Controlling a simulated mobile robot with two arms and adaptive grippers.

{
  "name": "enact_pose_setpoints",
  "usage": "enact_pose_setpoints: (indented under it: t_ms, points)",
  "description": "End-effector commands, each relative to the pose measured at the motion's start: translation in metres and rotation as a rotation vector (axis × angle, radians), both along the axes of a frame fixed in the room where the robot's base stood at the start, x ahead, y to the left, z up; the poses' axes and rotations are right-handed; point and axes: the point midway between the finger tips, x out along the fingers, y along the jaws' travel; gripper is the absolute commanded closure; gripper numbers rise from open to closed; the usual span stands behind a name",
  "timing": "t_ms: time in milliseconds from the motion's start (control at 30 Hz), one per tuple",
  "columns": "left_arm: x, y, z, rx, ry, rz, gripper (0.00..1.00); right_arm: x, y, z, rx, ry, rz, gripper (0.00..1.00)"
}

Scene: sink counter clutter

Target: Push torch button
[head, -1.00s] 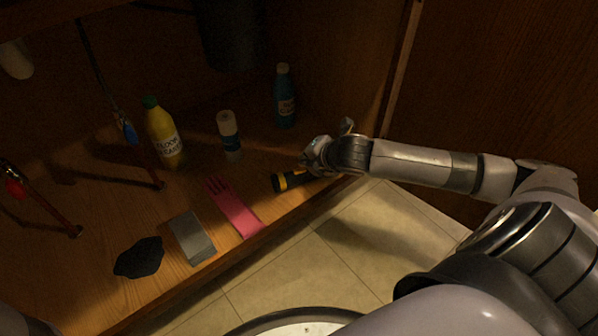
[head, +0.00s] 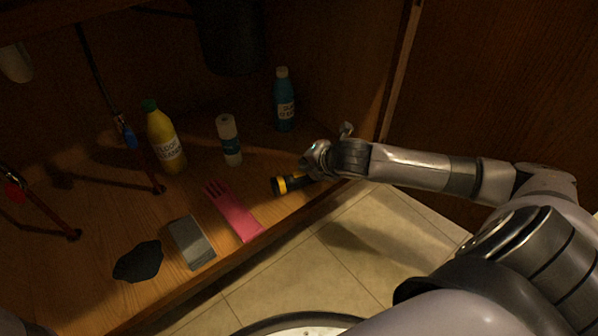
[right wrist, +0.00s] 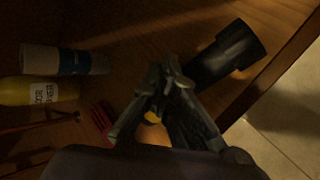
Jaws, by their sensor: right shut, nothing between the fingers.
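The torch (head: 280,186) is black with a yellow band and lies on the cabinet floor near its front edge. In the head view my right gripper (head: 312,168) is over its right part and hides it. In the right wrist view the torch's wide black end (right wrist: 228,52) shows beyond the fingers, and a bit of yellow (right wrist: 152,117) shows between them. My right gripper (right wrist: 172,78) is shut and empty, its fingertips together over the torch's body. I cannot tell whether they touch it. The torch button is hidden. My left gripper is not in view.
A pink glove (head: 235,212), a grey block (head: 192,243) and a black cloth (head: 138,262) lie left of the torch. A yellow bottle (head: 164,140), a white bottle (head: 228,138) and a blue bottle (head: 284,102) stand behind. The cabinet wall is close on the right.

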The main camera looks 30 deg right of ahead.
Motion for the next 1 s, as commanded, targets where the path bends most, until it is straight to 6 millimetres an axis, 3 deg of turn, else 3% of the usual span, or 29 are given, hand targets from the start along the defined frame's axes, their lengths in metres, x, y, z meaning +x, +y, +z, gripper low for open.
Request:
enact_pose_setpoints:
  t_ms: [1000]
  points:
    - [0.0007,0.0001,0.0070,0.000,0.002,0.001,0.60,0.0000,0.0002,-0.0088,0.000,0.000,0.000,1.00]
